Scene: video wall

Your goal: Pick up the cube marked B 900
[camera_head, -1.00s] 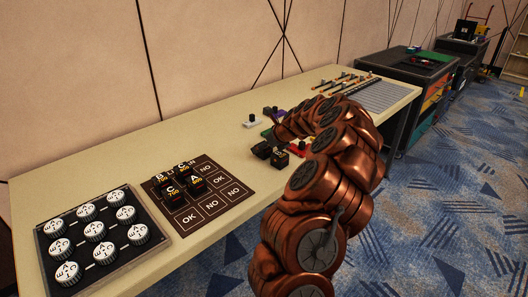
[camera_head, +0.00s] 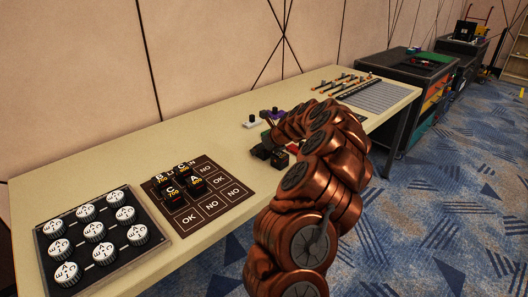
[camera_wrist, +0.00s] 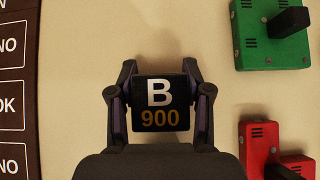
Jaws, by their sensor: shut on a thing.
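The black cube marked B 900 (camera_wrist: 160,105) sits between my gripper's two fingers in the wrist view, its lettered face towards the camera. My gripper (camera_wrist: 160,104) is shut on it, with one finger against each side. In the head view the cube (camera_head: 280,159) is a small dark block by the end of my copper-coloured arm, at the table's front side. My arm hides part of that area, and I cannot tell whether the cube still touches the table.
A brown OK/NO board (camera_head: 205,198) with several black cubes lies to the left on the long table (camera_head: 215,120). A tray of white knobs (camera_head: 95,235) is further left. Green (camera_wrist: 270,35) and red (camera_wrist: 270,150) blocks are right of the gripper in the wrist view.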

